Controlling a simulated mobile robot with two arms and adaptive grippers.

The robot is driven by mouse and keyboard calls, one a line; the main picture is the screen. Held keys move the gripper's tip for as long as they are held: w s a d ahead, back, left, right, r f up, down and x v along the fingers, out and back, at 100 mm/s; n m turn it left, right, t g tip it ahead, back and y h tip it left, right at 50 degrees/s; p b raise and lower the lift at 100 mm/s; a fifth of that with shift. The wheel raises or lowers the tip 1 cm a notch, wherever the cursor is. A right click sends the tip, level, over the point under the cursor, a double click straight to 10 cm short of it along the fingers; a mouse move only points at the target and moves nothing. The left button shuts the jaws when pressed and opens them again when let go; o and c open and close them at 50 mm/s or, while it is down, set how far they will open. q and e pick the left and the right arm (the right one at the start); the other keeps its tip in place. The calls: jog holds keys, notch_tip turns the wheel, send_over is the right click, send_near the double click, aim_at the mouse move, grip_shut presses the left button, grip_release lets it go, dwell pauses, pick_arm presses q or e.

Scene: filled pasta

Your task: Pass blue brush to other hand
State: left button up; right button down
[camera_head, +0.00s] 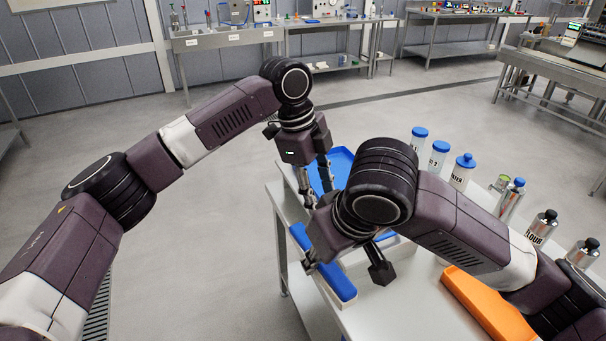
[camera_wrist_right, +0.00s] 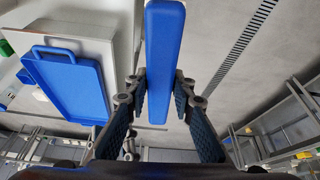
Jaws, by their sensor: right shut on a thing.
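The blue brush (camera_head: 336,281) is a long blue bar with a pale underside, near the table's left edge in the head view. It stands out lengthwise between my right fingers in the right wrist view (camera_wrist_right: 165,40). My right gripper (camera_wrist_right: 160,95) is shut on it, one finger on each side. In the head view, the right wrist hides part of the grip. My left gripper (camera_head: 315,183) is just behind the right wrist, fingers pointing down and apart, with nothing seen between them. Its fingertips are partly hidden, and it looks clear of the brush.
A blue tray (camera_head: 341,160) lies at the table's far end; it also shows in the right wrist view (camera_wrist_right: 68,86). Blue-capped bottles (camera_head: 439,157) and metal shakers (camera_head: 541,227) line the right side. Open floor is left of the table.

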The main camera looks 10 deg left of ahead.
pick_arm(q)
jog(key=s+a+r+m+y, duration=0.25)
jog(key=s+r+m, duration=0.35)
jog(key=s+r, duration=0.4)
pick_arm(e)
jog(key=shift+s, duration=0.1)
pick_arm(q)
jog(key=shift+g, duration=0.4)
jog(key=f, duration=1)
jog(key=shift+w+d+f, duration=0.25)
jog(key=shift+d, duration=0.05)
grip_shut()
pick_arm(e)
jog(key=shift+a, duration=0.1)
jog(key=c, duration=1.6)
grip_release()
